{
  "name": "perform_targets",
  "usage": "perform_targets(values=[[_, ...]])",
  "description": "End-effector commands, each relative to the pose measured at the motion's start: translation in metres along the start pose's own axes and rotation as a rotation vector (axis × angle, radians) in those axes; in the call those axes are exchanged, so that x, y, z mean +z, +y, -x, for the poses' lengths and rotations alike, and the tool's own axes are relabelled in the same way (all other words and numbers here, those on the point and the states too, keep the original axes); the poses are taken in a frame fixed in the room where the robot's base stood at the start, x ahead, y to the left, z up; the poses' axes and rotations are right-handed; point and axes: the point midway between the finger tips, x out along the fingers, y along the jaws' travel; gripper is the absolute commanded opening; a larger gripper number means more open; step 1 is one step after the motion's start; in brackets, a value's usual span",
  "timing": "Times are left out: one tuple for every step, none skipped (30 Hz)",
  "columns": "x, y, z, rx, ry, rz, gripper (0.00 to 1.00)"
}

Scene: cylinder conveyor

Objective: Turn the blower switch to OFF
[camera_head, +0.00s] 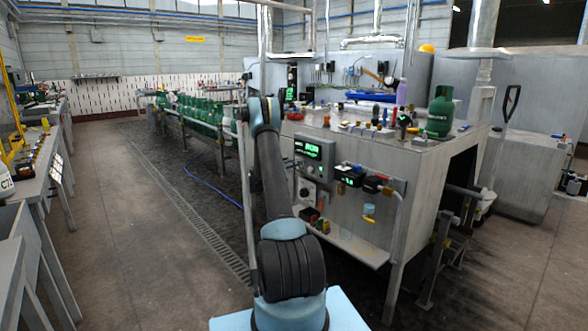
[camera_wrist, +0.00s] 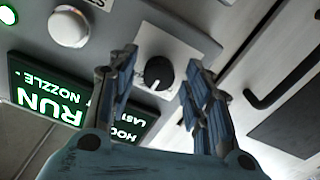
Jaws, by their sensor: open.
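The blower switch (camera_wrist: 158,72) is a round black knob with a white pointer mark on a pale square plate (camera_wrist: 187,40). It shows in the middle of the wrist view. My gripper (camera_wrist: 160,60) is open, with one finger on each side of the knob. The fingers appear apart from the knob, and their distance from the panel is hard to judge. No OFF label is readable. My gripper cannot be made out there.
A display with green "RUN" text (camera_wrist: 40,103) sits beside the switch, with a round white button (camera_wrist: 69,27) near it. A black handle (camera_wrist: 285,80) is at right. The cabinet (camera_head: 440,150) carries tools and a green cylinder (camera_head: 440,112). Open floor (camera_head: 150,250) lies at left.

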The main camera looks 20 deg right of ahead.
Motion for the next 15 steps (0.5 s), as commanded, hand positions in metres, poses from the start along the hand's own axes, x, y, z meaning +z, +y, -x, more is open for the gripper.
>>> perform_targets(values=[[0.0000,0.0000,0.0000,0.000,0.000,0.000,0.46],[0.0000,0.0000,0.0000,0.000,0.000,0.000,0.46],[0.0000,0.0000,0.0001,0.000,0.000,0.000,0.46],[0.0000,0.0000,0.0001,0.000,0.000,0.000,0.46],[0.0000,0.0000,0.0002,0.000,0.000,0.000,0.44],[0.0000,0.0000,0.0002,0.000,0.000,0.000,0.34],[0.0000,0.0000,0.0003,0.000,0.000,0.000,0.28],[0.0000,0.0000,0.0003,0.000,0.000,0.000,0.21],[0.0000,0.0001,0.0003,0.000,0.000,0.000,0.12],[0.0000,0.0000,0.0004,0.000,0.000,0.000,0.05],[0.0000,-0.0001,0.0004,0.000,0.000,0.000,0.02],[-0.0001,-0.0002,0.0004,0.000,0.000,0.000,0.02],[-0.0001,-0.0003,0.0005,-0.001,0.000,0.000,0.02],[-0.0001,-0.0004,0.0005,-0.001,0.000,0.000,0.02],[-0.0001,-0.0005,0.0005,-0.001,0.000,0.001,0.02]])
